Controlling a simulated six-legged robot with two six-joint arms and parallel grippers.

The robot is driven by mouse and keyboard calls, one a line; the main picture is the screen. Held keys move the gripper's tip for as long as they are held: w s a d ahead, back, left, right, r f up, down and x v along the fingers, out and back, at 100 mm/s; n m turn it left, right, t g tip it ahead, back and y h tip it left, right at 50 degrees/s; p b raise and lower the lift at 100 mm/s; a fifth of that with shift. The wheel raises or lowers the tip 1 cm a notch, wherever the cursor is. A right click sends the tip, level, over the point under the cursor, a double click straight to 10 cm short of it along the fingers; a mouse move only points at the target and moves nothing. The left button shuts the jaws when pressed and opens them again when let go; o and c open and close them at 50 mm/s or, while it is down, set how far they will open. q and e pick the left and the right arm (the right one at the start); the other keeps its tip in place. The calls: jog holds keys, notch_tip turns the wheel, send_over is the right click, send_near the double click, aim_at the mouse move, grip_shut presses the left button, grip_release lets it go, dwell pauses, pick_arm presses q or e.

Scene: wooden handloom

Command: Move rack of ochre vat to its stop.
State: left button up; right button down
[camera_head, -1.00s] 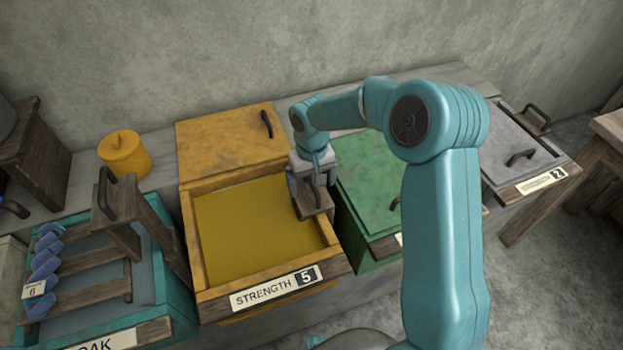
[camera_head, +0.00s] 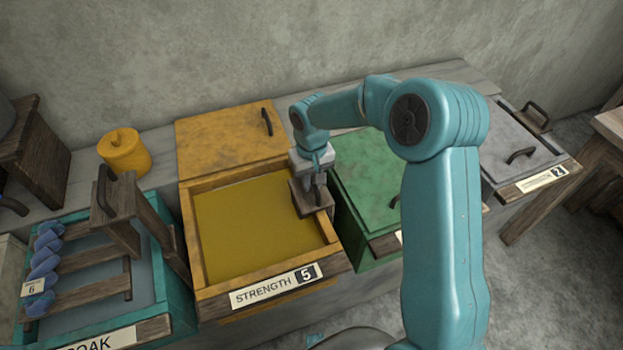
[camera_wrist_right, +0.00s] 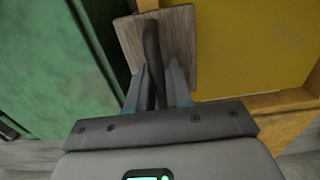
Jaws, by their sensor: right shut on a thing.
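The ochre vat (camera_head: 191,247) is an open yellow box of ochre liquid, with a "STRENGTH 5" label on its front. Its lid (camera_head: 225,140) is tilted back behind it. The rack shows as a brown wooden piece (camera_head: 322,208) at the vat's right side, near the rim. Its dark handle (camera_wrist_right: 152,55) stands on the wooden plate in the right wrist view. My right gripper (camera_head: 315,180) is above the rack; its fingers (camera_wrist_right: 158,88) are shut on the handle. The rest of the rack is hidden. My left gripper is not in view.
A green-lidded vat (camera_head: 370,185) stands close on the right, a grey-lidded one (camera_head: 515,140) beyond it. A teal vat (camera_head: 175,290) with a wooden rack (camera_head: 110,215) and blue skeins (camera_head: 45,260) is on the left. A yellow pot (camera_head: 124,155) stands behind.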

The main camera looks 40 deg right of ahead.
notch_tip(320, 180, up, 18)
jog(key=p, duration=1.2)
jog(key=shift+p, duration=0.3)
jog(key=shift+w+r, duration=0.1)
jog(key=shift+r, duration=0.05)
jog(key=shift+c, duration=0.5)
grip_release()
jog(key=shift+o, duration=0.5)
notch_tip(320, 180, up, 7)
jog(key=p, duration=0.5)
jog(key=shift+s, duration=0.2)
